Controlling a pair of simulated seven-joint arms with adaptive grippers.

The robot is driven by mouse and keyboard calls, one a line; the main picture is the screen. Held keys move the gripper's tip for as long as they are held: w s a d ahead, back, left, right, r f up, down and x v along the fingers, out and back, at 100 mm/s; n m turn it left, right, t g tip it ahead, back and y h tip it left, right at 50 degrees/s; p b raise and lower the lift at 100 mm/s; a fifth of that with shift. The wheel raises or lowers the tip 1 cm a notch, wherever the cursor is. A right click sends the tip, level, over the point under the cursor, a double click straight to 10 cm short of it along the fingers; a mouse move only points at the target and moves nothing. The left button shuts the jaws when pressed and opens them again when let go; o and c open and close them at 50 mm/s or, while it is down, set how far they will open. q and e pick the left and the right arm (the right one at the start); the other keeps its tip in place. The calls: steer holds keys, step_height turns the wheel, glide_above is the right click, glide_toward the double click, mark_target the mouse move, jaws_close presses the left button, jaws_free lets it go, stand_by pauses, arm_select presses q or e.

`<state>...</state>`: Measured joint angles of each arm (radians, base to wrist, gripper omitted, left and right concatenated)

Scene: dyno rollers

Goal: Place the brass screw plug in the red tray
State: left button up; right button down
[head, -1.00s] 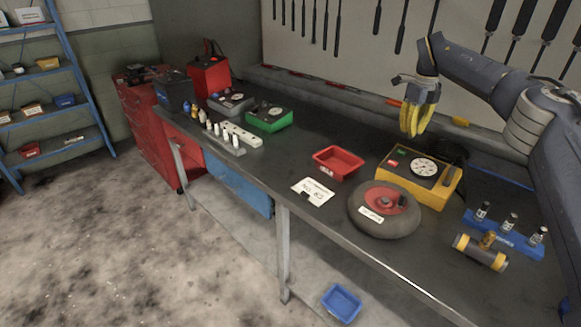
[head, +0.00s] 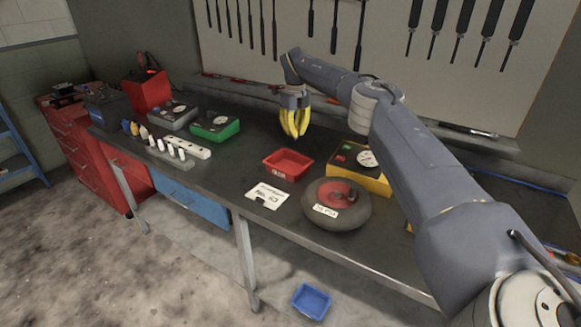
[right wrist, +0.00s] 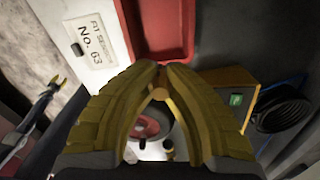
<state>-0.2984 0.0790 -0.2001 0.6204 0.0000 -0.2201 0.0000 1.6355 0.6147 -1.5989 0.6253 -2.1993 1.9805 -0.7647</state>
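The red tray (head: 288,160) lies on the bench, and its inside looks empty; it also shows at the top of the right wrist view (right wrist: 165,30). My right gripper (head: 297,135), with yellow fingers, hangs above and behind the tray in the head view. In the right wrist view its fingers (right wrist: 160,82) close on a small brass piece, the brass screw plug (right wrist: 158,94), mostly hidden between them. My left gripper is outside the head view; a dark part with yellow tips (right wrist: 55,85) at the left of the right wrist view appears to be it.
A white card (head: 267,195) and a wheel (head: 336,205) lie in front of the tray. A yellow-cased gauge box (head: 360,170) stands right of it. A blue bin (head: 311,301) sits below the bench.

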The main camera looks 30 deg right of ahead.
step_height(320, 180, down, 14)
steer(key=shift+f, duration=0.2)
stand_by(0.5)
steer(key=shift+f, duration=0.15)
steer(key=c, duration=1.5)
jaws_free()
steer(key=shift+c, duration=0.2)
